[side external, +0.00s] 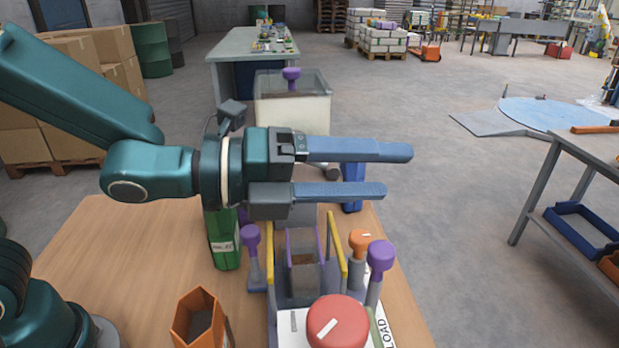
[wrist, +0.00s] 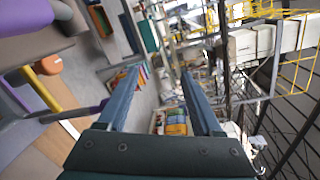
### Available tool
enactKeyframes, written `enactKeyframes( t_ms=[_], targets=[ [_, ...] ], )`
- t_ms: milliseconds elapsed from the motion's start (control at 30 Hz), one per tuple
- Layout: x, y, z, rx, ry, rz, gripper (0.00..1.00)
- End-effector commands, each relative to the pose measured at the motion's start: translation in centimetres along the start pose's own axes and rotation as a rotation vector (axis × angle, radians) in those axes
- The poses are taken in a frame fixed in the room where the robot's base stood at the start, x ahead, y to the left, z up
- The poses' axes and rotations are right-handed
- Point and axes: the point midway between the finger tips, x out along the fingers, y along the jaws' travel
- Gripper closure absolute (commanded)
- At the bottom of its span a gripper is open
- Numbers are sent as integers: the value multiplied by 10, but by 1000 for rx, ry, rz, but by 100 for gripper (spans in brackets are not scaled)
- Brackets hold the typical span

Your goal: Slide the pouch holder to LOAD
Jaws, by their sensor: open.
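My gripper (side external: 398,171) is open and empty. Its two blue-grey fingers point right, level, above the sack filler; they also show in the wrist view (wrist: 160,82) with nothing between them. What looks like the pouch holder (side external: 304,278), a narrow clear-sided slot, stands upright between two yellow rails below my gripper. Its upper part is partly hidden by my gripper. The LOAD label (side external: 384,332) is at the front right of the machine. Purple knobs stand at its left (side external: 250,235) and right (side external: 381,255). I cannot tell which knob belongs to the holder.
A large red button (side external: 337,321) sits at the front, and an orange knob (side external: 360,241) stands beside the right rail. An orange bin (side external: 199,318) and a green container (side external: 223,240) stand left of the machine. The wooden table (side external: 150,240) is clear at far left.

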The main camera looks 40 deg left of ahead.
Motion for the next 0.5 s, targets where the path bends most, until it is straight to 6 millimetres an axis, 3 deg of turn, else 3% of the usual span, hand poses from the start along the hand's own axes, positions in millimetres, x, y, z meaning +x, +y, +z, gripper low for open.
enactKeyframes(
  t_ms=[500],
  targets=[
    [-8,-1,-2,-730,-83,92,33]
  ],
)
